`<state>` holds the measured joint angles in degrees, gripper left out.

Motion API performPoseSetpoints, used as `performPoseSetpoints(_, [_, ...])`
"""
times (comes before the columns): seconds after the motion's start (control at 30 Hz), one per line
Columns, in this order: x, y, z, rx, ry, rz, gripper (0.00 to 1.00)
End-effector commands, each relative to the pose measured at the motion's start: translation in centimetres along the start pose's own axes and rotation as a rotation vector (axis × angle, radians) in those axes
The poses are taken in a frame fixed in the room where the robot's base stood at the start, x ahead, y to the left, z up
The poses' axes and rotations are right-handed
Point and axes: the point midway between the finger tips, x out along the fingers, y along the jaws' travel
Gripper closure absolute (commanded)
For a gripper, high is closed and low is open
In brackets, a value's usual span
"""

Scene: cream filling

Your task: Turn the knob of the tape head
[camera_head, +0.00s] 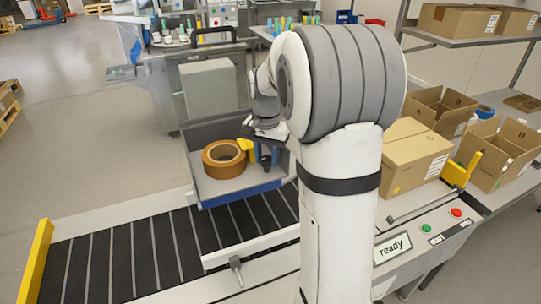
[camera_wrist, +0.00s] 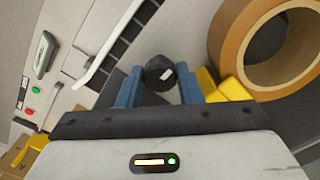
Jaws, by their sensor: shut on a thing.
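The black knob (camera_wrist: 158,70) of the tape head shows in the wrist view, with a small white mark on its face. My gripper (camera_wrist: 160,82) has its two blue fingers on either side of the knob and is shut on it. In the head view my gripper (camera_head: 266,155) is at the right side of the grey tape housing (camera_head: 213,130), and the knob is mostly hidden there. A brown tape roll (camera_head: 211,168) sits to the left of the gripper. A yellow part (camera_head: 245,145) lies between roll and gripper. The roll also shows in the wrist view (camera_wrist: 228,50).
A black roller conveyor (camera_head: 110,255) with a yellow end stop (camera_head: 36,262) runs below the housing. A closed carton (camera_head: 405,160) and open boxes stand at the right.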

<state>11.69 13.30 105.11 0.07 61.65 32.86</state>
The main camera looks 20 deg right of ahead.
Motion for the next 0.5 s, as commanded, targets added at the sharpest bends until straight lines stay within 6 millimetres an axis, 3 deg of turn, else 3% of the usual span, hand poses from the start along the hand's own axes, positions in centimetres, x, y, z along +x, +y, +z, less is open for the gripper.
performPoseSetpoints(0.5, [-0.27,-0.04,-0.36,0.029,0.013,-0.005,0.90])
